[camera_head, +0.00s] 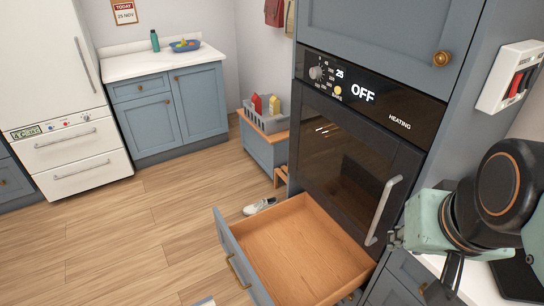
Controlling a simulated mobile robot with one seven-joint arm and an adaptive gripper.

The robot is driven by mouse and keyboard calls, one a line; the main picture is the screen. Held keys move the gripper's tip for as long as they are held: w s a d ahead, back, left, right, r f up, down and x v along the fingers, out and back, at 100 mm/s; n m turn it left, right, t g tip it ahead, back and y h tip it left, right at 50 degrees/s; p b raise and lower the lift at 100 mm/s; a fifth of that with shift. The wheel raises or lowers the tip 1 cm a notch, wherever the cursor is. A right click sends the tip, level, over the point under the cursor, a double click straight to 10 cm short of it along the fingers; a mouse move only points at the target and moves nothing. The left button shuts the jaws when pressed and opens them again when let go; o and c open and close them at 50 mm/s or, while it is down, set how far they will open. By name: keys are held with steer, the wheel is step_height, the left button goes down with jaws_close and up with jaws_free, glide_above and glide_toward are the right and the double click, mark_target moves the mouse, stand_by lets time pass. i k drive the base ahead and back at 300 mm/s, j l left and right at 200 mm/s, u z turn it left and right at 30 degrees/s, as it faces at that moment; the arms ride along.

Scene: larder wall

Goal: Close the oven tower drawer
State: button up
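The oven tower drawer (278,246) is pulled well out below the oven. It has a bare wooden inside, a blue-grey front and a brass handle (237,271) on the front's outer face. It looks empty. The black built-in oven (345,160) stands above it in the blue-grey tower, with its door shut and its display reading OFF. My gripper (397,238) shows at the right edge of the view, to the right of the drawer and apart from its front. Its fingers are small and partly hidden, so I cannot tell whether they are open.
A shoe (260,206) lies on the floor just beyond the drawer. A low cabinet (266,152) with a grey crate stands behind it. The wooden floor (140,235) left of the drawer is mostly free.

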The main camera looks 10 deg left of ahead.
mark_target(291, 253)
steer(key=j+u, duration=0.2)
steer(key=u, duration=0.3)
steer(key=j+u, duration=0.25)
steer(key=u, duration=0.25)
steer(key=l+z, duration=0.15)
steer(key=k+j, duration=0.25)
steer(key=j, duration=0.15)
